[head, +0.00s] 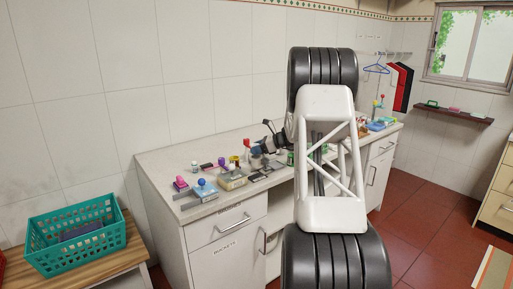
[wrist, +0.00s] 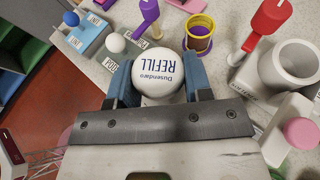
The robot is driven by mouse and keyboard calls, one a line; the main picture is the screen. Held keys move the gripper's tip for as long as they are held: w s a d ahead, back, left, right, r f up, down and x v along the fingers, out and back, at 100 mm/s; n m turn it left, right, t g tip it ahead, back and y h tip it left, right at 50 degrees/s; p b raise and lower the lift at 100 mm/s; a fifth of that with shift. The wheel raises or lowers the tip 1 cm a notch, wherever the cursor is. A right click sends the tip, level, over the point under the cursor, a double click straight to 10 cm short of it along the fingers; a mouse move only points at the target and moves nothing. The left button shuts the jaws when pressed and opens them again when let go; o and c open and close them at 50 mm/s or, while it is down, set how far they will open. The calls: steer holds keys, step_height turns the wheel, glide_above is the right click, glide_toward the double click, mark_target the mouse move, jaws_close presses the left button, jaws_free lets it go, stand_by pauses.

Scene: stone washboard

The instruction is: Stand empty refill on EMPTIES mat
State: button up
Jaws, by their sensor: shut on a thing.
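The white refill (wrist: 158,74), a round item printed "Dusendaro REFILL", sits between the two blue fingers of my gripper (wrist: 160,90) in the wrist view. The fingers are shut on its sides. In the head view my gripper (head: 270,140) is small and dark above the worktop, partly behind my arm, and I cannot make out the refill there. I cannot pick out an EMPTIES mat in either view; part of the worktop is hidden by my arm and gripper.
The worktop (head: 160,158) is crowded. A teal basket (head: 75,240) is at the left.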

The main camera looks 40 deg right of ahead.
mark_target(260, 156)
steer(key=shift+f, duration=2.45)
steer(key=o, duration=1)
steer(key=shift+v, duration=3.85)
